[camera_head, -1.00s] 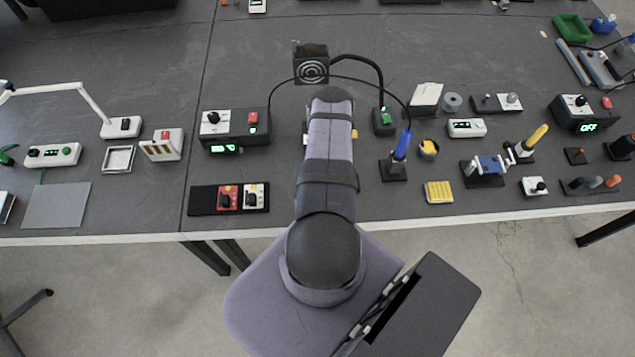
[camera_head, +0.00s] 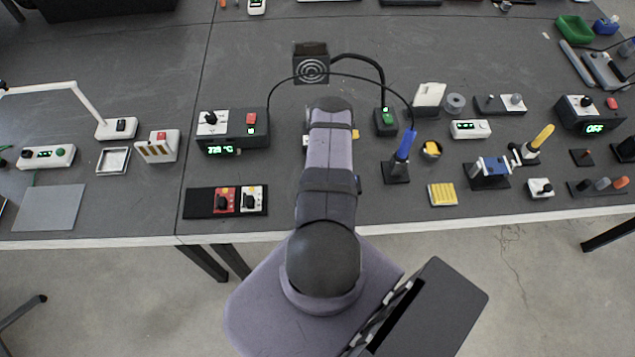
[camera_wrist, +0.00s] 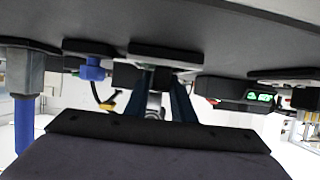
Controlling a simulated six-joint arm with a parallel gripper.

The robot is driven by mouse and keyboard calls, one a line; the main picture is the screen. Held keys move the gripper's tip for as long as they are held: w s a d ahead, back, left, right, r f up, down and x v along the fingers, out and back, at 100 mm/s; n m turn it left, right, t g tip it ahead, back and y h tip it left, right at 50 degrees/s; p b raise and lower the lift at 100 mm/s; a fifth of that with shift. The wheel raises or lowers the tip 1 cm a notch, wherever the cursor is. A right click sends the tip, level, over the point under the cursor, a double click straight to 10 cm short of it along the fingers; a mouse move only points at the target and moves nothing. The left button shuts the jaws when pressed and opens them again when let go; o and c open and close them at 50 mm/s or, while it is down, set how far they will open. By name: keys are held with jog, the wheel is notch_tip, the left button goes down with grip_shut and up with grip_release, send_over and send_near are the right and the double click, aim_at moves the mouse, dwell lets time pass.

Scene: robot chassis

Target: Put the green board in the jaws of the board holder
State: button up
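I cannot make out a green board in either view; my arm covers the middle of the table in the head view. My gripper (camera_wrist: 165,98) shows in the wrist view as two dark blue fingers standing apart, with no board visible between them. The wrist picture is upside down, with the table at the top. A black base plate (camera_wrist: 165,52) with dark parts lies just beyond the fingertips; I cannot tell whether this is the board holder. In the head view, a blue vise-like fixture (camera_head: 492,166) stands on a black base at the right.
A blue-handled tool stands in its holder (camera_head: 397,170) right of my arm. A station with a green display (camera_head: 232,131) and a black switch panel (camera_head: 200,202) are on the left. A black fan-like box (camera_head: 311,63) stands behind. A yellow ribbed block (camera_head: 442,194) lies near the front edge.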

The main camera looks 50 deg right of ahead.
jog(key=shift+o, duration=0.8)
jog(key=shift+r, duration=0.15)
jog(key=shift+r+p, duration=0.1)
jog(key=shift+p, duration=0.2)
jog(key=r+p, duration=0.1)
jog(key=p, duration=0.2)
jog(key=shift+s+a+p, duration=0.3)
jog(key=shift+s+a, duration=0.05)
jog(key=shift+s, duration=0.05)
jog(key=s+a+p, duration=0.1)
jog(key=p, duration=0.2)
jog(key=shift+r, duration=0.15)
jog(key=shift+s+a+r+p, duration=0.1)
jog(key=shift+s+a+p, duration=0.3)
jog(key=shift+p, duration=0.6)
